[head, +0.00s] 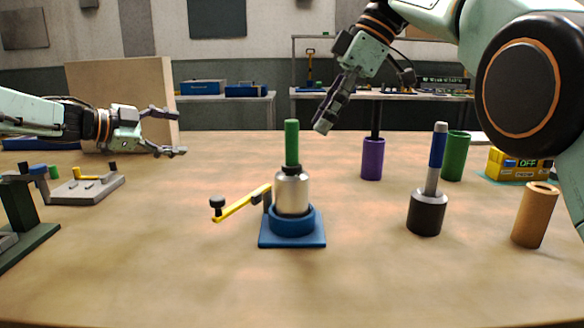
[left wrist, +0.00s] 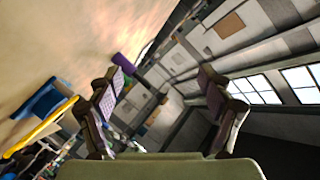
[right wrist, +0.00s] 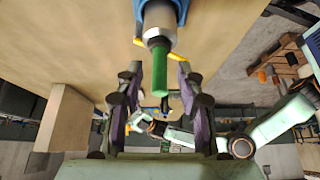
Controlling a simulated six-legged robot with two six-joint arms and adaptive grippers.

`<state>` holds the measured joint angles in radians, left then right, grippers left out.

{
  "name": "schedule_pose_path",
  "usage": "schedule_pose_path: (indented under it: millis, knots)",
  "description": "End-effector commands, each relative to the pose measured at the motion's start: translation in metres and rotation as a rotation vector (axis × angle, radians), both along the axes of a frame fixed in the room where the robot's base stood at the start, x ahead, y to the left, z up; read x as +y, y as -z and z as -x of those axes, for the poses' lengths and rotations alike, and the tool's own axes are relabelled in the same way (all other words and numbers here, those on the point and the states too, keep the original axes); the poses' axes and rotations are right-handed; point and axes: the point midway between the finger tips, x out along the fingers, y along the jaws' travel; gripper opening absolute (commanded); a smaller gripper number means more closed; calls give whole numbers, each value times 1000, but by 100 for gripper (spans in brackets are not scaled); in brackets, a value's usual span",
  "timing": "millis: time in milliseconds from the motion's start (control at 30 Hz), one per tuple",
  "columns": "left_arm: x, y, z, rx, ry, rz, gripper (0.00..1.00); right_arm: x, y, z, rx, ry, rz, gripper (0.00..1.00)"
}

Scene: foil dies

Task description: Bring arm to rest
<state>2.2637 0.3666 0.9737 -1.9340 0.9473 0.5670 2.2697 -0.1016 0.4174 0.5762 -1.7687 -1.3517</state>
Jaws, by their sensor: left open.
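My left gripper (head: 172,132) is open and empty above the left side of the table, its two fingers well apart. Its open fingers also show in the left wrist view (left wrist: 160,85). My right gripper (head: 323,126) hangs fingers-down above the table, right of and apart from the green rod (head: 292,142). In the right wrist view its fingers (right wrist: 158,85) stand apart with nothing gripped, and the green rod (right wrist: 160,78) shows beyond them. The green rod stands upright on a silver die (head: 292,190) in a blue base (head: 291,242) with a yellow lever (head: 242,204).
A grey fixture (head: 88,190) sits at the left. The table's front middle is clear.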

Motion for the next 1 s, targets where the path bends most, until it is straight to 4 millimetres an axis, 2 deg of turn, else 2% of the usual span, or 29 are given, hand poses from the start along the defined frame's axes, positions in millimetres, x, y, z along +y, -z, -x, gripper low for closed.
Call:
schedule_pose_path:
  millis: [500, 1000]
  knots:
    - [87, -16, -17, -144, -177, -124, 79, 0, 0, 0, 0, 0, 0, 38]
    - [171, -28, -21, -245, -345, -252, 79, 0, 0, 0, 0, 0, 0, 38]
